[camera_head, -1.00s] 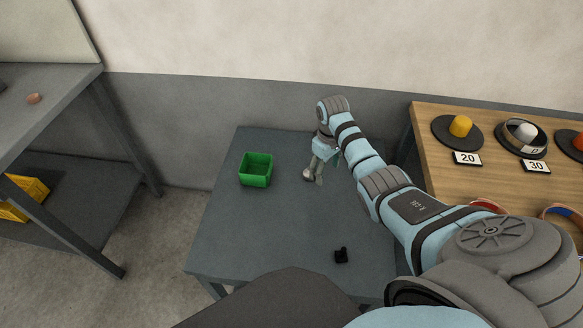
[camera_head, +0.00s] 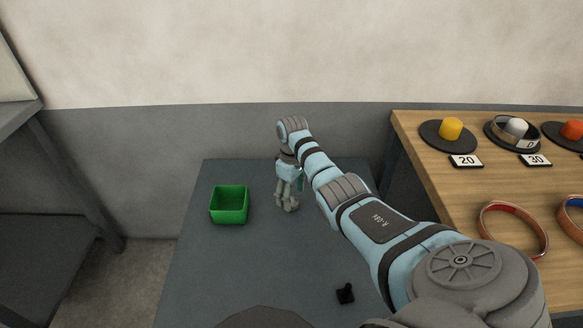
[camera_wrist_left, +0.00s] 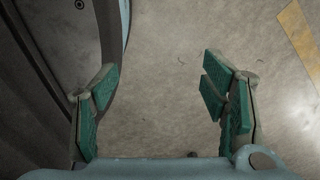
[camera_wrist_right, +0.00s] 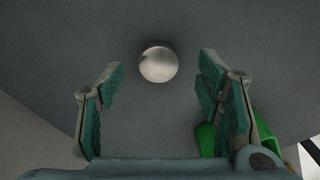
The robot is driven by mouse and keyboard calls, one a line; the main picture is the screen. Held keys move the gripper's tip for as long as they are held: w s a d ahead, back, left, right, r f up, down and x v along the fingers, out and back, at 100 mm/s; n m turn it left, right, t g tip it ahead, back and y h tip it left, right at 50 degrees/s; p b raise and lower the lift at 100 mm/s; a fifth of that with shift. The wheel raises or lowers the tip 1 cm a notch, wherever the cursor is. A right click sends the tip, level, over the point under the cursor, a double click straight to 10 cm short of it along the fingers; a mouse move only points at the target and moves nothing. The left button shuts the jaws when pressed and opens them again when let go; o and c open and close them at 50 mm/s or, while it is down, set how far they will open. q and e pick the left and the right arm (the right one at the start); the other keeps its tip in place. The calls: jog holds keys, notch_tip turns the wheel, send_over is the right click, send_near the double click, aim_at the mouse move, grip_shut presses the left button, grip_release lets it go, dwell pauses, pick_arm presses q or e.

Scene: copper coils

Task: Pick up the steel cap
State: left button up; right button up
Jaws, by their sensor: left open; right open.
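The steel cap (camera_wrist_right: 158,63) is a round, shiny silver dome on the dark grey table. In the right wrist view it lies ahead of my right gripper, centred between the open fingers and not touching them. In the head view my right gripper (camera_head: 287,203) points down over the table, right of the green bin, and I cannot pick the cap out from the fingers there. My left gripper (camera_wrist_left: 160,88) is open and empty above the bare floor in the left wrist view. It is not in the head view.
A green bin (camera_head: 229,217) stands left of my right gripper. A small black object (camera_head: 345,294) lies nearer on the table (camera_head: 205,275). A wooden table (camera_head: 440,200) at right holds coloured caps on black discs, number cards and copper-coloured rings. A wall closes off the back.

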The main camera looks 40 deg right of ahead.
notch_tip(320, 180, down, 3)
jog(key=shift+w+f+b, duration=0.1)
jog(key=shift+b, duration=0.4)
jog(key=c, duration=1.2)
jog(key=shift+r, duration=0.2)
